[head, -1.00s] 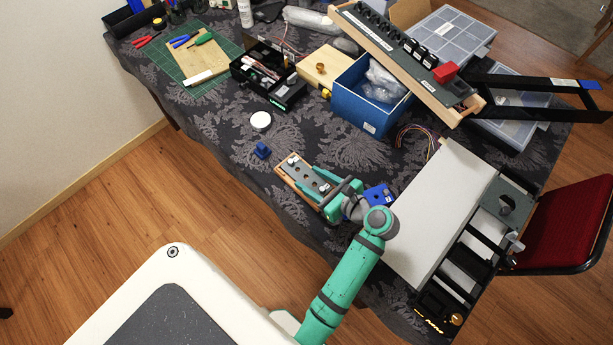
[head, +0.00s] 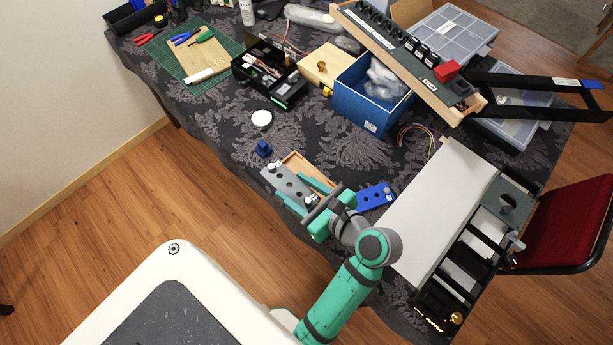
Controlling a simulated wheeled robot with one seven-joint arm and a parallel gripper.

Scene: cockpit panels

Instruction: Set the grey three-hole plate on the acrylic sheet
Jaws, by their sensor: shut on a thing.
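The grey three-hole plate (head: 286,184) has dark holes and a pale knob near each end. My gripper (head: 304,194) is shut on it, with a green finger along each side near the plate's right end. The plate appears raised, in front of and partly over the shallow wooden tray (head: 297,158). A large pale flat sheet (head: 437,205), probably the acrylic sheet, lies at the right of the table, apart from the plate. My wrist hides part of the tray and the table behind it.
A blue plate with holes (head: 375,196) lies between my gripper and the pale sheet. A small blue block (head: 263,148) and a white round lid (head: 261,119) are to the left. A black frame (head: 468,245) borders the sheet's right side.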

